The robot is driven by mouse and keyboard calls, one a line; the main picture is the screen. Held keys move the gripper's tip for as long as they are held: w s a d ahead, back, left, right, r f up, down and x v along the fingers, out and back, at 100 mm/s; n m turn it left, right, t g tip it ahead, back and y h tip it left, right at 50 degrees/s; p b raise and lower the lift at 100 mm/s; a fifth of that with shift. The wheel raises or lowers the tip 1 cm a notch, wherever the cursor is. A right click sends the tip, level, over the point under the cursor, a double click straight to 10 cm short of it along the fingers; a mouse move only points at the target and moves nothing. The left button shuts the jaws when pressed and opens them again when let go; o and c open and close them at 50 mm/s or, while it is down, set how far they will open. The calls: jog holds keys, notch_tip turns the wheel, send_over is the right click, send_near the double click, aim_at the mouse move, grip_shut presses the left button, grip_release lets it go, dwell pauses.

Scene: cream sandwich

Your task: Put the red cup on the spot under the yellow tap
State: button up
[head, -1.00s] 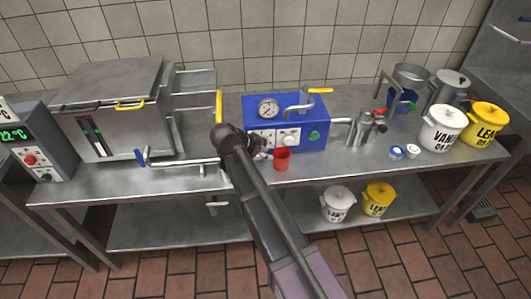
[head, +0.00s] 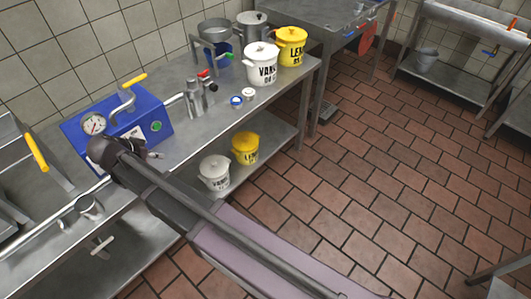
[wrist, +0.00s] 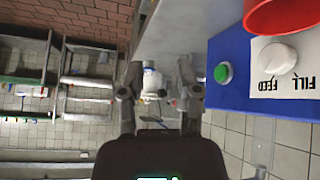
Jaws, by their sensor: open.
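The red cup (wrist: 285,14) shows partly at the top right corner of the wrist view, beside the front of the blue machine (wrist: 240,85). In the head view the cup is not visible; my arm covers part of that area. My gripper (wrist: 160,95) is open and empty, its two fingers apart, with the cup off to one side of them. In the head view my gripper (head: 152,154) is in front of the blue machine (head: 75,130). A yellow lever (head: 133,80) tops the machine's metal pipe; another yellow handle (head: 36,152) is at the left. I cannot tell the target spot.
The steel table (head: 225,108) carries a metal fitting (head: 196,98), small lidded jars (head: 237,102), a white pot (head: 261,66) and a yellow pot (head: 291,48). More pots stand on the lower shelf. The tiled floor (head: 370,160) at the right is open.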

jog(key=w+d+f+n+g, duration=0.15)
jog(key=w+d, duration=0.25)
jog(key=d, duration=1)
jog(key=w+d+f+g, duration=0.1)
jog(key=w+d+g, duration=0.25)
jog(key=d, duration=1.05)
jog(key=s+d+n+y, duration=0.1)
jog(key=s+d, duration=0.1)
jog(key=d, duration=1)
jog(key=s+d+f+n+g+y, duration=0.1)
jog(key=s+d+y, duration=0.1)
jog(key=d, duration=1)
jog(key=shift+s+d+f+g+y, duration=0.3)
jog(key=shift+s+d, duration=0.1)
jog(key=shift+s, duration=0.35)
jog(key=shift+a+r, duration=0.1)
